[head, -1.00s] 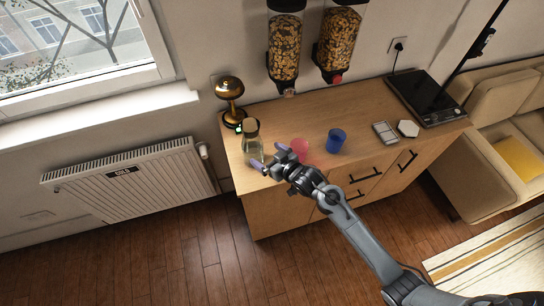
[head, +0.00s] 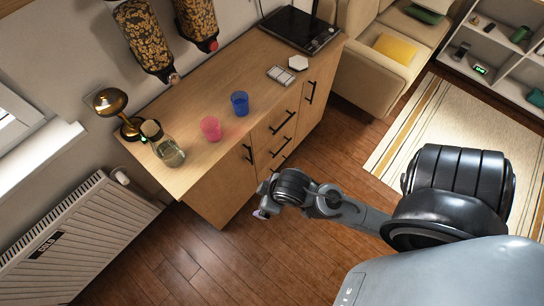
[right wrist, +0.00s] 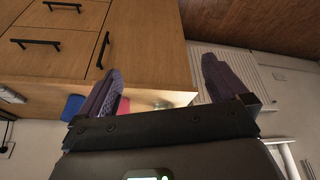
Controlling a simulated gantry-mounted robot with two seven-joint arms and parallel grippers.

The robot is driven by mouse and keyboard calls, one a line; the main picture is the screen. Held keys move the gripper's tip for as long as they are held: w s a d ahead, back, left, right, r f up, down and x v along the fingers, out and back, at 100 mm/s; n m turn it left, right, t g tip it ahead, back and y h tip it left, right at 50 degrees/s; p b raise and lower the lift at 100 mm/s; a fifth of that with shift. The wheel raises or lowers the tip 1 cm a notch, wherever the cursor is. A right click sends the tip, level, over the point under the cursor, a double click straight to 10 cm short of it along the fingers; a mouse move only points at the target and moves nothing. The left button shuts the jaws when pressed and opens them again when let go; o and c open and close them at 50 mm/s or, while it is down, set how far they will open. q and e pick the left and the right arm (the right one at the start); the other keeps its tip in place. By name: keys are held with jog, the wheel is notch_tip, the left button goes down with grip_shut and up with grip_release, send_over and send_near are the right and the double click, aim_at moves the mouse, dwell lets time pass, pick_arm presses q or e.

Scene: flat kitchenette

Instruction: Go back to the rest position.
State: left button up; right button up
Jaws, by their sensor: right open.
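My right gripper (head: 262,212) hangs in front of the wooden cabinet, clear of the counter and over the floor in the head view. In the right wrist view its two purple fingers (right wrist: 160,82) are spread apart with nothing between them. My right arm reaches in from the lower right. A pink cup (head: 211,129), a blue cup (head: 240,103) and a glass carafe with a stopper (head: 169,151) stand on the counter, apart from the gripper. My left gripper does not show in either view.
The counter (head: 205,88) also holds a brass lamp (head: 112,103), a white hexagonal piece (head: 298,63) and a dark hob (head: 300,28). A radiator (head: 75,245) is at left, a sofa (head: 360,65) at right. The floor (head: 200,260) before the cabinet is clear.

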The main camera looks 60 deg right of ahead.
jog(key=shift+s+r+g, duration=0.15)
jog(key=shift+s, duration=0.35)
jog(key=shift+s+r+g, duration=0.15)
jog(key=shift+s, duration=0.35)
